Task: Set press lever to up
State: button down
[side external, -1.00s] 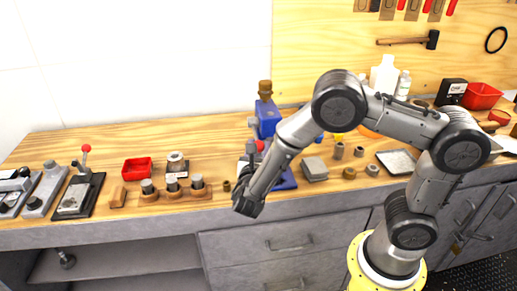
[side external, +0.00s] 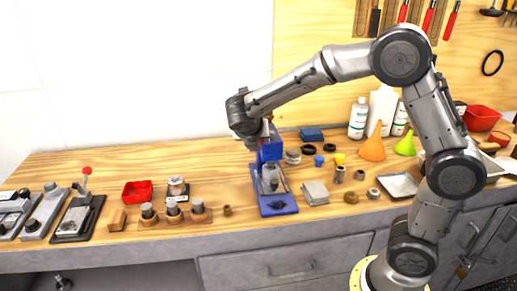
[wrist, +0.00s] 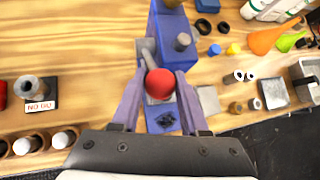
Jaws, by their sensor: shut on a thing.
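The blue press (side external: 275,203) stands on the bench, its column and base in view. Its lever (wrist: 148,52) is a grey bar ending in a red ball knob (wrist: 160,84). My gripper (wrist: 159,92) is shut on the red knob, one finger on each side of it. In the side view my gripper (side external: 262,140) comes down on the top of the press, and the arm hides most of the lever there. I cannot tell the lever's exact angle.
Left of the press are a red bin (side external: 137,192), a wooden block with several round pieces (side external: 172,214), and another lever fixture (side external: 77,215). Right of it are a grey block (side external: 315,192), bottles (side external: 358,118), an orange funnel (side external: 373,146) and a metal tray (side external: 398,185).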

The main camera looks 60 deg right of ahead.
jog(key=shift+w+d+r, duration=0.3)
jog(key=shift+r, duration=0.2)
jog(key=shift+w+d+r, duration=0.25)
jog(key=shift+w+r, duration=0.05)
jog(key=shift+r, duration=0.2)
jog(key=shift+c, duration=2.2)
grip_release()
jog(key=shift+f, duration=0.1)
jog(key=v, duration=1.4)
jog(key=shift+d, duration=0.2)
